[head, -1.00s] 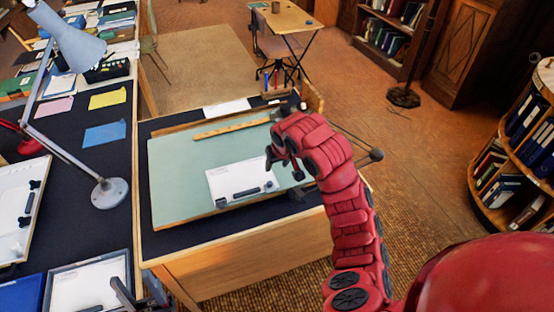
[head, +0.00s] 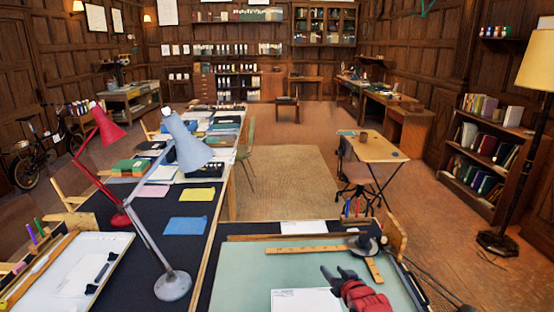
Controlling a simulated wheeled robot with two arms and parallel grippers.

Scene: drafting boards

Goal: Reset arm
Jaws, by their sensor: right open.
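My right gripper (head: 339,275) is at the bottom right of the head view, dark-fingered on my red right arm (head: 364,297). Its jaws are open and nothing shows between them. It is over the pale green drafting board (head: 240,280), just right of a white sheet (head: 298,301). I cannot tell how high above the board it is. Most of my right arm is cut off by the bottom edge. My left gripper is not in view.
A wooden ruler (head: 300,250) lies on the board beyond the gripper. A grey desk lamp (head: 172,284) and a red lamp (head: 103,128) stand to the left. A small table (head: 381,147) and a chair (head: 352,171) stand beyond. Open floor (head: 455,235) lies right.

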